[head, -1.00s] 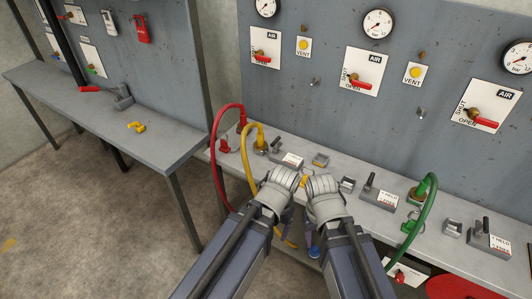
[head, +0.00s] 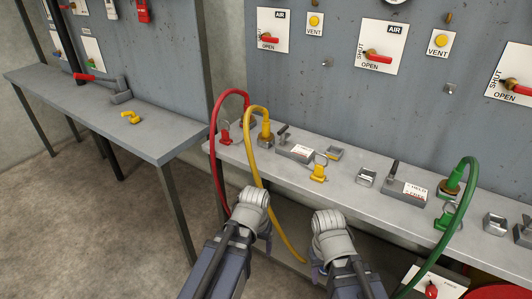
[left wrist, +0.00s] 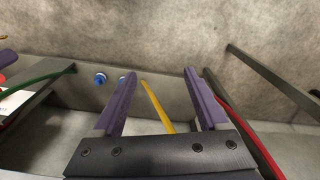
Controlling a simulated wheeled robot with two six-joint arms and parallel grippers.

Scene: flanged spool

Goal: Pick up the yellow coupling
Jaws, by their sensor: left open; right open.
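A small yellow fitting with a wire ring (head: 318,173) stands on the right bench near its front edge. A yellow hose (head: 251,165) rises from a yellow connector (head: 265,131) on the bench and hangs over the front edge. Another small yellow piece (head: 131,117) lies on the left bench. I cannot tell for sure which is the coupling. My left gripper (head: 264,236) is open and empty in front of the bench, by the hose. In the left wrist view, the yellow hose (left wrist: 157,107) shows between its spread fingers (left wrist: 155,95). My right gripper (head: 319,268) is open, below the ringed fitting; its fingers are mostly hidden.
A red hose (head: 213,150) loops left of the yellow one, and a green hose (head: 470,205) hangs at the right. Metal blocks and a tagged holder (head: 296,152) stand on the bench. The wall panel carries red-handled valves (head: 376,58). The floor between benches is clear.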

